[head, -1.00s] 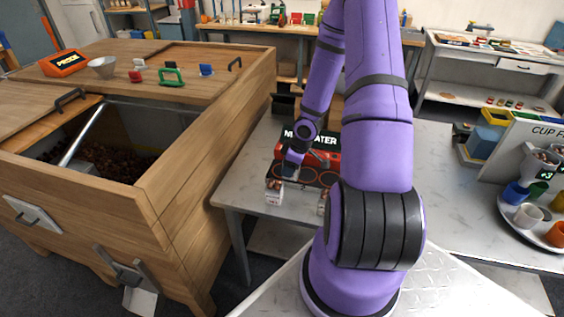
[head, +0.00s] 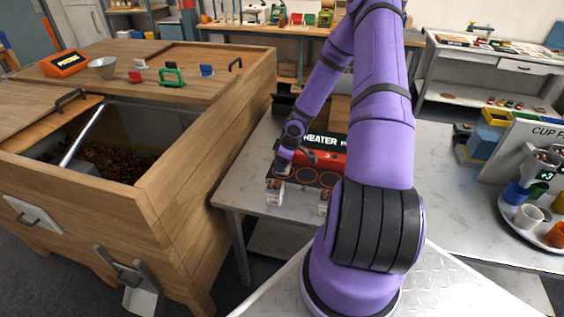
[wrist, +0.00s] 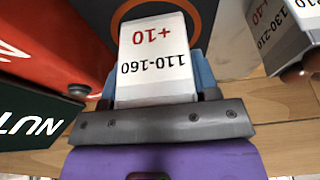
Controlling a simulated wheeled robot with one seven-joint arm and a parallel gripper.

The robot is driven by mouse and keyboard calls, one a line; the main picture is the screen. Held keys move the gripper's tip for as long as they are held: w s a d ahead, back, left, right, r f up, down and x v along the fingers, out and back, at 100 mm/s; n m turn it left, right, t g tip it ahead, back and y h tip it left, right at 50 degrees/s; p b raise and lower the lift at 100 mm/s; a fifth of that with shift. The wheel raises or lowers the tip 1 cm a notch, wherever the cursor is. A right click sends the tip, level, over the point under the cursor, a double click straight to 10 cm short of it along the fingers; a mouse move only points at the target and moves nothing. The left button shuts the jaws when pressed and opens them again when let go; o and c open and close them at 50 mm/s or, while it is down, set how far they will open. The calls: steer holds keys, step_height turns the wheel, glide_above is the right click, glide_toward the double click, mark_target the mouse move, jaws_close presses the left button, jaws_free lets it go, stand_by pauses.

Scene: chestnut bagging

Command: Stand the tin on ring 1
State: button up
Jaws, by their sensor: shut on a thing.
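My gripper (head: 281,172) is at the left end of the heater, just behind a white box with brown contents at its front edge. In the wrist view my gripper (wrist: 157,88) is shut on a white-faced thing marked "+10 110-160", which I take for the tin (wrist: 155,50). Its near end is hidden by the gripper. Part of an orange ring (wrist: 122,14) on the dark heater top shows behind it. I cannot tell whether the tin touches the ring. In the head view the tin is not clear, and other rings (head: 308,176) show to the right.
The red heater panel (head: 326,158) stands behind the rings. White boxes (head: 274,197) stand at the heater's front; one marked "+40 130-210" (wrist: 280,35) is close on the right in the wrist view. A wooden chest (head: 200,130) is at left. Bare table (head: 435,165) lies right.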

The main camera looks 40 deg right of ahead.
steer(key=o, duration=1)
steer(key=shift+f, duration=0.1)
steer(key=v, duration=1.1)
steer(key=s+a+r+m+g+h, duration=0.1)
steer(key=s+a+r+h, duration=0.1)
steer(key=a+r, duration=0.45)
steer(key=s+a+r+m+h, duration=0.1)
steer(key=s+a+r, duration=0.15)
steer(key=r, duration=0.75)
steer(key=s+a+r+m+g+h, duration=0.1)
steer(key=a+r+h, duration=0.1)
steer(key=a+r, duration=0.5)
steer(key=s+a+r+m+t+y, duration=0.1)
steer(key=s+a+r, duration=0.2)
steer(key=s+r, duration=0.1)
steer(key=s+a+r+m+t+y, duration=0.1)
steer(key=s+a+r, duration=0.3)
steer(key=s, duration=0.3)
steer(key=s+a+r+m+t+y, duration=0.1)
steer(key=s+a+r+t, duration=0.1)
steer(key=s+a+r, duration=0.2)
steer(key=shift+s+v, duration=0.25)
steer(key=shift+v, duration=1.1)
